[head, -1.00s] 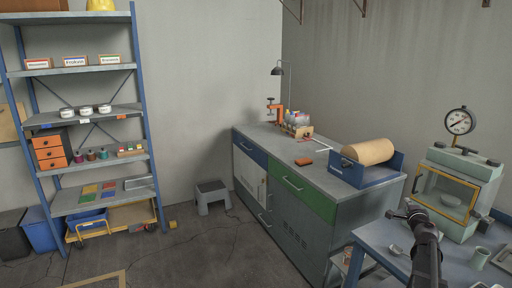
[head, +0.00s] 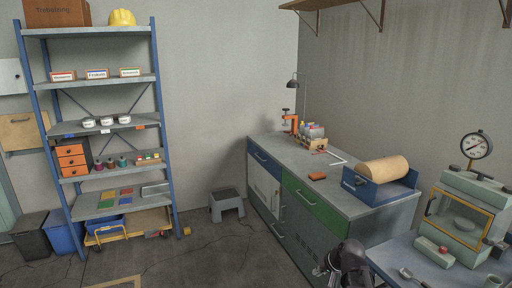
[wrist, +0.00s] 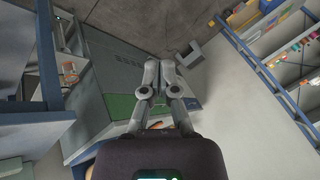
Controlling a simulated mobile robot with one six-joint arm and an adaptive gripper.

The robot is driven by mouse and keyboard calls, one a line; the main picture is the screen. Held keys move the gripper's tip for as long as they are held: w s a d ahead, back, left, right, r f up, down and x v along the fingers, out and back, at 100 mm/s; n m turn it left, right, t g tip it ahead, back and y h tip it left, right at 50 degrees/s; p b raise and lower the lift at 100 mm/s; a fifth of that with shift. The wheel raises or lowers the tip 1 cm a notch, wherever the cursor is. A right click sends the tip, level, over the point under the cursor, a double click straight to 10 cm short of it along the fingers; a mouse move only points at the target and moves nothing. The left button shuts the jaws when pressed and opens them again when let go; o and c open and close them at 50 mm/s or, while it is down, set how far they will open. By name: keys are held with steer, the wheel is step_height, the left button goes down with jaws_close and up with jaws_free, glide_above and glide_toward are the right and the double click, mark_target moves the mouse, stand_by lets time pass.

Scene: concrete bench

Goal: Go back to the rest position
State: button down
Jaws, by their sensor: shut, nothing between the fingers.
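My gripper (wrist: 160,62) is shut and empty in the wrist view, its two grey fingers close together in front of the dark wrist. It hangs in free air, touching nothing that I can see. In the head view my dark arm end (head: 348,258) shows low in the picture, in front of the grey bench, left of the blue table (head: 388,262). The fingertips are hard to make out there.
A step stool (head: 226,204) and shelf rack (head: 166,120) stand left.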

steer(key=s+a+n+g+h+p, duration=0.1)
steer(key=s+a+g+h, duration=0.1)
steer(key=s, duration=0.4)
steer(key=s+a+n+g+h+p, duration=0.1)
steer(key=s+n+g+h, duration=0.1)
steer(key=s, duration=0.4)
steer(key=shift+s+a+r+g+p, duration=0.25)
steer(key=shift+a+g+p, duration=0.1)
steer(key=shift+g, duration=0.15)
